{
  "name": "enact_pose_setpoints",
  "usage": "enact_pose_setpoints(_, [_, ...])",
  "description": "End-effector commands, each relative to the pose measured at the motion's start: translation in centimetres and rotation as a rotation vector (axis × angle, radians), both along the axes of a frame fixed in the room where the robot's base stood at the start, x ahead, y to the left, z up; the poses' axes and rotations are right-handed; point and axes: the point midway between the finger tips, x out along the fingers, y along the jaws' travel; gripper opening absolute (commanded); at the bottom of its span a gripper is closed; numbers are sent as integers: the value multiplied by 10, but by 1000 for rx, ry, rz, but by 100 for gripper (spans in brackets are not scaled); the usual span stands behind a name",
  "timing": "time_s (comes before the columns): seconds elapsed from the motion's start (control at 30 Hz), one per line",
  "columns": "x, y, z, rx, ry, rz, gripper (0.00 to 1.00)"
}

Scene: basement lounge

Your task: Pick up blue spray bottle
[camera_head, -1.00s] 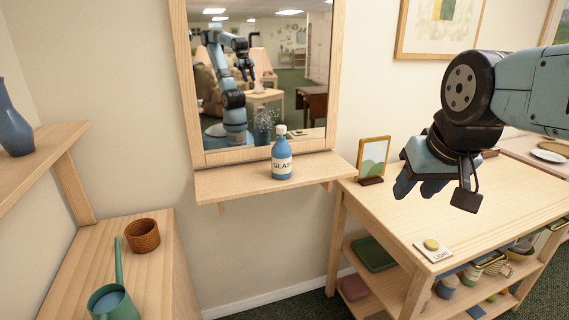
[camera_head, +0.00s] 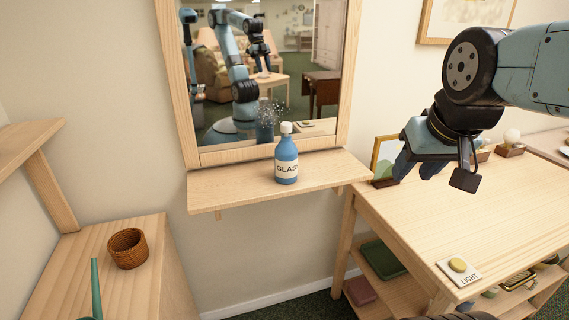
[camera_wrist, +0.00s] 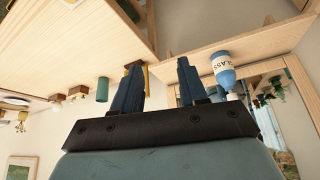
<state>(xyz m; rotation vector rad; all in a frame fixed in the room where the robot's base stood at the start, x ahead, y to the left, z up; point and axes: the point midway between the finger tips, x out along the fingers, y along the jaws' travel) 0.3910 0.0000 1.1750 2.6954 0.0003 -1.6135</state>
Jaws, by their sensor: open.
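The blue spray bottle (camera_head: 286,160) has a white cap and a white label reading GLASS. It stands upright on the small wooden shelf (camera_head: 230,191) under the mirror. In the wrist view the bottle (camera_wrist: 223,72) appears upside down, to the right of the fingers. My gripper (camera_head: 418,168) is to the right of the bottle in the head view, above the wooden table and apart from the bottle. In the wrist view my gripper (camera_wrist: 158,85) is open, with two dark blue fingers spread and nothing between them.
A mirror (camera_head: 180,90) hangs behind the shelf and reflects my arm. A framed picture (camera_head: 384,160) stands at the table's left back, close to my gripper. A LIGHT switch (camera_head: 459,268) sits on the table (camera_head: 440,220). A wicker basket (camera_head: 128,249) stands at the left.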

Motion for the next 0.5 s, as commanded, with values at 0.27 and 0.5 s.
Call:
enact_pose_setpoints(0.27, [18,8,9,-15,2,24,66])
enact_pose_setpoints(0.5, [88,36,35,-57,2,134,67])
